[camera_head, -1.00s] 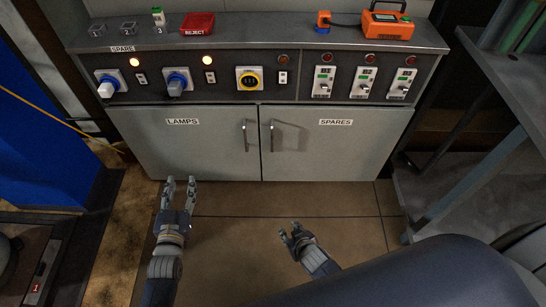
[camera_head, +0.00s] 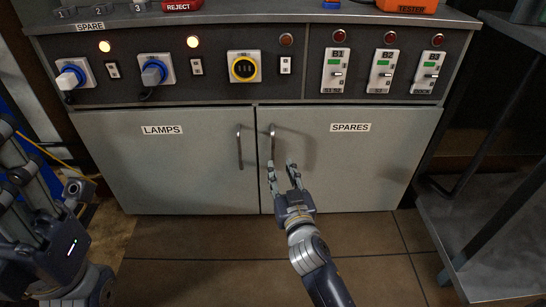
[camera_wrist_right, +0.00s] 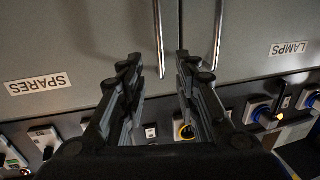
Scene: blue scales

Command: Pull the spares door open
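The grey spares door (camera_head: 350,170), labelled SPARES, is the right-hand cabinet door and is shut. Its upright metal handle (camera_head: 271,143) is near the door's left edge. My right gripper (camera_head: 281,167) is open and empty at the lower end of this handle. In the right wrist view the spares handle (camera_wrist_right: 158,35) lines up between the two spread fingertips (camera_wrist_right: 159,60); whether they touch it I cannot tell. My left gripper (camera_head: 48,185) is at the left edge, partly cut off, and its opening is unclear.
The lamps door (camera_head: 175,175) with its own handle (camera_head: 239,147) is shut, close beside the spares handle. Above is a panel of switches and sockets (camera_head: 290,65). A metal shelf frame (camera_head: 480,215) stands on the right. The floor in front is clear.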

